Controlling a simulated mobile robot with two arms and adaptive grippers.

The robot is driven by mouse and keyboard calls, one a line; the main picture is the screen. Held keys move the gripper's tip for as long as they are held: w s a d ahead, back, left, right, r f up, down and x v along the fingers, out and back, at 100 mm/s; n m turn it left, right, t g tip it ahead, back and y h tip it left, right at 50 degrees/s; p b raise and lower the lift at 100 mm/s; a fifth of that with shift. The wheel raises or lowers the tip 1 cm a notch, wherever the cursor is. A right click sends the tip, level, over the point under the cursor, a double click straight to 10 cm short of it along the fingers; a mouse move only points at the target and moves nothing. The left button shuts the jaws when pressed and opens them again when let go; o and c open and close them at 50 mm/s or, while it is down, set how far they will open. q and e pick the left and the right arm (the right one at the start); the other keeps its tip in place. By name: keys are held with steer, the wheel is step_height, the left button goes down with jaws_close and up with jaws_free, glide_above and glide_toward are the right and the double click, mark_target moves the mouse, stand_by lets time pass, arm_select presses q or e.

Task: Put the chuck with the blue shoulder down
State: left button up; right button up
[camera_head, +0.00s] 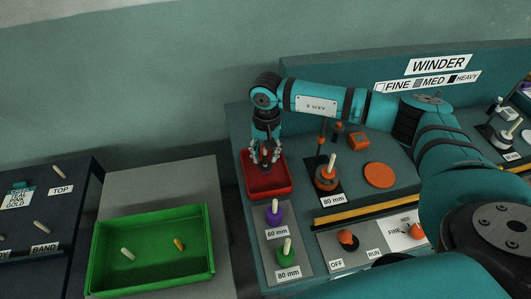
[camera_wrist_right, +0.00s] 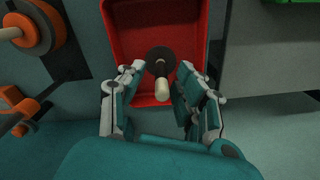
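A chuck (camera_wrist_right: 160,60) with a dark, almost black round body and a cream peg is in the right wrist view, over or in the red tray (camera_wrist_right: 120,40). I cannot make out a blue shoulder on it. My right gripper (camera_head: 265,157) is above the same red tray (camera_head: 268,191) in the head view, pointing down. In the right wrist view its fingers (camera_wrist_right: 161,70) are spread on both sides of the chuck, with gaps between. The chuck is mostly hidden by the gripper in the head view. My left gripper is not in view.
A purple chuck (camera_head: 274,214) and a green chuck (camera_head: 287,254) stand in front of the tray. An orange chuck (camera_head: 326,177) stands to its right on the winder bench. A green bin (camera_head: 205,262) with two small pegs is at lower left.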

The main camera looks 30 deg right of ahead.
step_height(320, 180, up, 11)
steer(key=shift+f+b, duration=0.1)
steer(key=shift+b, duration=1.15)
steer(key=shift+r, duration=0.4)
